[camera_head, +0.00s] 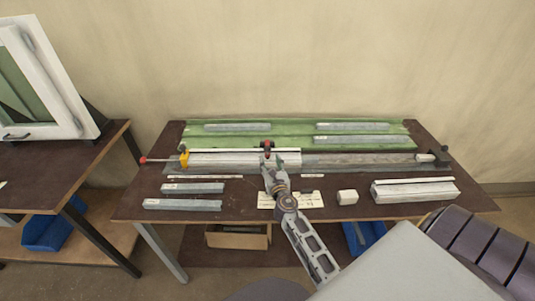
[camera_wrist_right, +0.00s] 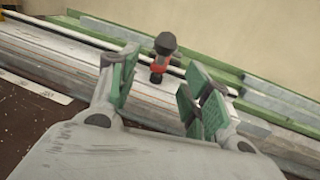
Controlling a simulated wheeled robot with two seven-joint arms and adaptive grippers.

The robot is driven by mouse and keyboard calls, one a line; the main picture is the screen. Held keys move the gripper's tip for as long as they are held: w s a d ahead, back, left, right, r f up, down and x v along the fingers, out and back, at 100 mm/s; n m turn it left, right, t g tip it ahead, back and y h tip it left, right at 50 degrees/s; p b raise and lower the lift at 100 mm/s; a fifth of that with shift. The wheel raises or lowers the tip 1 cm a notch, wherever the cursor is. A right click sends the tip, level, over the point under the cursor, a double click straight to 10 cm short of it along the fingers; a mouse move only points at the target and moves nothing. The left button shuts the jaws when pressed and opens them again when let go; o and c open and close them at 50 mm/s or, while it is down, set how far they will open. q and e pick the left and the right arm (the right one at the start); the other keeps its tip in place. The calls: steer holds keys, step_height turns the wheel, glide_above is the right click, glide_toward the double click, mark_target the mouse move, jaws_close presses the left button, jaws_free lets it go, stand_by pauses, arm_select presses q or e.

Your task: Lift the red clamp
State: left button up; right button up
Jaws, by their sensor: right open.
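The red clamp, with a black knob on top, stands upright on the profile bench, at the middle of the bench in the head view (camera_head: 267,145). In the right wrist view the red clamp (camera_wrist_right: 158,68) shows just beyond and between my fingers, with its lower part in view. My right gripper (camera_head: 272,163) is right in front of the clamp in the head view. In the right wrist view my right gripper (camera_wrist_right: 160,85) is open, with green pads spread apart and nothing visibly held. My left gripper is not in view.
The dark table (camera_head: 245,196) holds grey profiles (camera_head: 183,204), a white block (camera_head: 347,197) and a larger profile block (camera_head: 414,190). A green tray (camera_head: 290,128) with profiles lies behind. A red-tipped rod (camera_head: 145,160) sticks out left. A white-framed window piece (camera_head: 50,80) stands on the left table.

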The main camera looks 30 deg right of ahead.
mark_target(268, 154)
steer(key=shift+x, duration=2.95)
jaws_close()
